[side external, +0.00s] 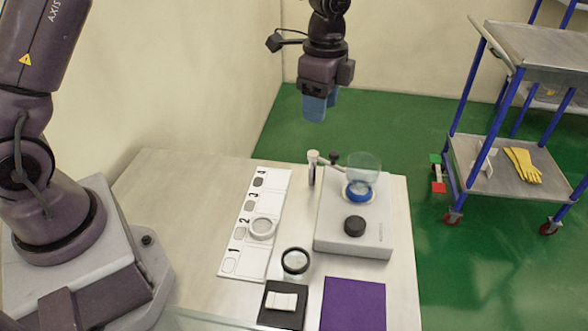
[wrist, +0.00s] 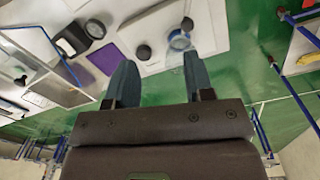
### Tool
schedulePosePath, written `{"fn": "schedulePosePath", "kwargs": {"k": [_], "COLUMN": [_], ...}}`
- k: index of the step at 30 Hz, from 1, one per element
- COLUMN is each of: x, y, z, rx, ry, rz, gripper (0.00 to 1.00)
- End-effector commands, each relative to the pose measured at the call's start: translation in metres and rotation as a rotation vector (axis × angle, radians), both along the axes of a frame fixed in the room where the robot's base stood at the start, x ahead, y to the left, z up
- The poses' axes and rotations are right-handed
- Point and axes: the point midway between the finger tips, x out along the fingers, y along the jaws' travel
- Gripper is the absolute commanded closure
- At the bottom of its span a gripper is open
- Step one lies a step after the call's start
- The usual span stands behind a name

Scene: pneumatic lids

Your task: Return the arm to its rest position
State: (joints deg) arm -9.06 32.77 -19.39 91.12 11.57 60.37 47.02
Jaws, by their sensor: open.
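My gripper (side external: 317,104) hangs in the air above the far side of the table, well clear of everything on it. Its two blue fingers also show in the wrist view (wrist: 157,85), spread apart with nothing between them. Below it on the table (side external: 150,190) stands a white device (side external: 340,240) with a black knob (side external: 354,226) and a clear bowl-shaped cover (side external: 362,168) over a blue ring (side external: 358,192). The device also shows in the wrist view (wrist: 160,28).
A numbered white strip (side external: 233,240) carries a pale round lid (side external: 262,228). Near it are a black-rimmed round jar (side external: 295,262), a black pad with a white block (side external: 282,301) and a purple square (side external: 353,305). A trolley with yellow gloves (side external: 523,165) stands right. The air around my gripper is free.

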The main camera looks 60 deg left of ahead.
Motion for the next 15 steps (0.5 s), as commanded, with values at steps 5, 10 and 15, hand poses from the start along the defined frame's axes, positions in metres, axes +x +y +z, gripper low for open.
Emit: {"fn": "schedulePosePath", "kwargs": {"k": [5,10,15], "x": [-0.043,-0.094,-0.15], "y": [0.01,0.021,0.031], "z": [0.031,0.064,0.089], "rx": [0.037,0.045,-0.001], "ry": [-0.045,-0.126,-0.222], "rz": [0.279,0.568,0.831], "gripper": [0.52,0.52,0.52]}}
